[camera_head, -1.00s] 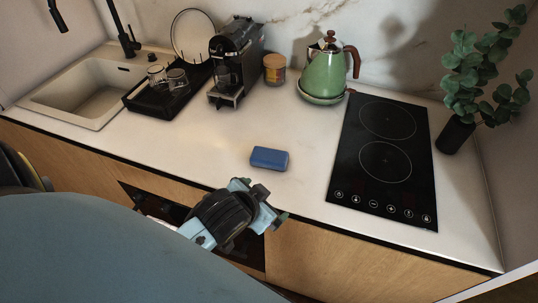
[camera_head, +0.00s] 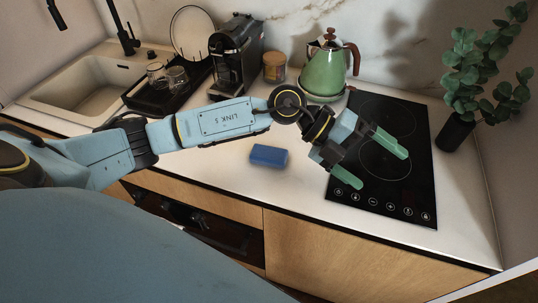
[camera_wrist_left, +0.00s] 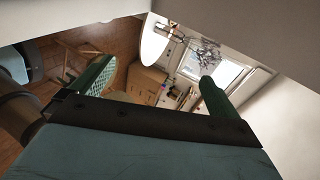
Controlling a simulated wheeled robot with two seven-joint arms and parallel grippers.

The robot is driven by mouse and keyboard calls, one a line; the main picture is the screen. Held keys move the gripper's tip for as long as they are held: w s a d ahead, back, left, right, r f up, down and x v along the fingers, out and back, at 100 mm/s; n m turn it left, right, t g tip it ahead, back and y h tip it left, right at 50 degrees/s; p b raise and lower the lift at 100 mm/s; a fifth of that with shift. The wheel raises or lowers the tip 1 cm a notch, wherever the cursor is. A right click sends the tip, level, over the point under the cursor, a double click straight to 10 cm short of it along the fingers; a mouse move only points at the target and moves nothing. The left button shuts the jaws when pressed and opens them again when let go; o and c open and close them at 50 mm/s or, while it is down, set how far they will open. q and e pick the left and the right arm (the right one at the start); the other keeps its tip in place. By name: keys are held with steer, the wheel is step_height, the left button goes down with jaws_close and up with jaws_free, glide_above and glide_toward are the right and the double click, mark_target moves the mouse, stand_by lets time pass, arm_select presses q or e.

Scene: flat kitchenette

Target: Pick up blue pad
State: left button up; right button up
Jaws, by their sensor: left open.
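The blue pad (camera_head: 269,156) lies flat on the white countertop, left of the black cooktop in the head view. My left gripper (camera_head: 376,164) is open and empty, with two green fingers spread above the cooktop. It is to the right of the pad and apart from it. The left wrist view shows the same open fingers of my left gripper (camera_wrist_left: 155,85) facing out into the room; the pad is not in that view. My right gripper is not in view.
A green kettle (camera_head: 326,65), a jar (camera_head: 274,67) and a coffee machine (camera_head: 236,55) stand along the back wall. A black dish rack (camera_head: 168,94) and sink (camera_head: 85,82) are at left. A potted plant (camera_head: 457,134) stands at right. Counter in front of the pad is clear.

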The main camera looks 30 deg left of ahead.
arm_select(q)
steer(key=w+a+f+g+y, duration=0.1)
steer(key=a+f+y, duration=0.15)
steer(key=a, duration=0.25)
steer(key=w+a+f+y, duration=0.2)
steer(key=a+y, duration=0.2)
steer(key=a, duration=0.1)
steer(key=n+y, duration=0.1)
steer(key=y, duration=0.6)
glide_above(269, 152)
step_height(269, 152, down, 7)
steer(key=shift+s+f+p, duration=0.1)
steer(key=shift+p, duration=0.35)
steer(key=shift+f+p, duration=0.4)
steer(key=shift+f, duration=2.45)
steer(key=c, duration=0.6)
step_height(269, 152, up, 10)
steer(key=shift+b, duration=0.4)
steer(key=o, duration=0.4)
steer(key=c, duration=0.3)
